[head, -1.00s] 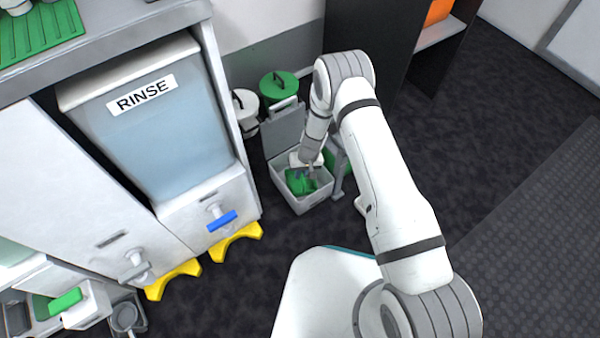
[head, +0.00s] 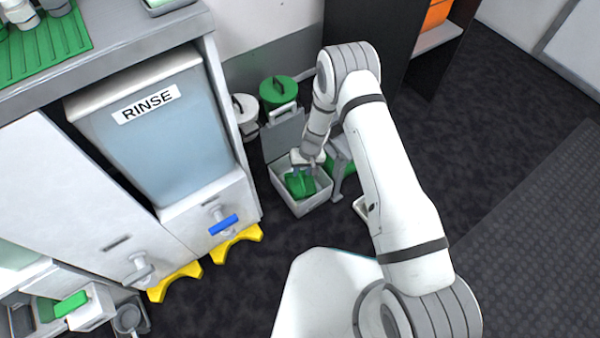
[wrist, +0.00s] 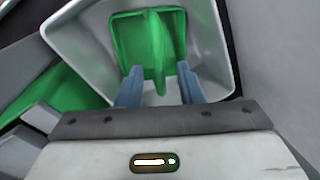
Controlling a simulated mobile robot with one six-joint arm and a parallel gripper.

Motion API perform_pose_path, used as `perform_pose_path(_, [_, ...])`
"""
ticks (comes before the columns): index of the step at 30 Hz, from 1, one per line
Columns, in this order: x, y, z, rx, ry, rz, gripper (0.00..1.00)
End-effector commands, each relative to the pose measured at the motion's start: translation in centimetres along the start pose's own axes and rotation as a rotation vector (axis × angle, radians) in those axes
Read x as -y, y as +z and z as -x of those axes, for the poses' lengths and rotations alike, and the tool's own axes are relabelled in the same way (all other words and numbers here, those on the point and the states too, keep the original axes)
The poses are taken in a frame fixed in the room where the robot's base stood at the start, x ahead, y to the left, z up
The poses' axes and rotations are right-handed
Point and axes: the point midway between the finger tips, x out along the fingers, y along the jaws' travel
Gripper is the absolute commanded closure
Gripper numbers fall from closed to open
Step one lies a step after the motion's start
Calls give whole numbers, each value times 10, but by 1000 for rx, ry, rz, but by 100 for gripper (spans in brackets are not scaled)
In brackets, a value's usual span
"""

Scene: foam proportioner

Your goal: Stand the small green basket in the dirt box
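The small green basket (head: 299,184) is inside the open light-grey box (head: 305,207) on the floor, which I take as the dirt box. In the wrist view the basket (wrist: 130,38) lies within the box's walls (wrist: 215,50), with a raised green fin along its middle. I cannot tell whether it stands fully level. My gripper (head: 306,165) is at the box's back rim. In the wrist view its two blue-grey fingers (wrist: 160,90) are apart, one on each side of the fin's near end, with gaps visible.
The box's raised lid (head: 284,137) stands behind it. A green-lidded bucket (head: 278,93) and a white one (head: 245,108) are farther back. A grey stand with green (head: 342,165) is close on the right. The RINSE cabinet (head: 165,130) is left; dark floor is open at right.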

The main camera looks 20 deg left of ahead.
Motion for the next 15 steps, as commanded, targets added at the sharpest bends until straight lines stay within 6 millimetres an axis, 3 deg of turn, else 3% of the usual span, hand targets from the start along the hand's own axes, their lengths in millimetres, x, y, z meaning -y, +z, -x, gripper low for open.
perform_pose_path(1, [1,0,19,-1,0,0,67])
perform_pose_path(6, [0,0,53,0,0,1,67])
perform_pose_path(15, [0,0,78,1,0,1,67])
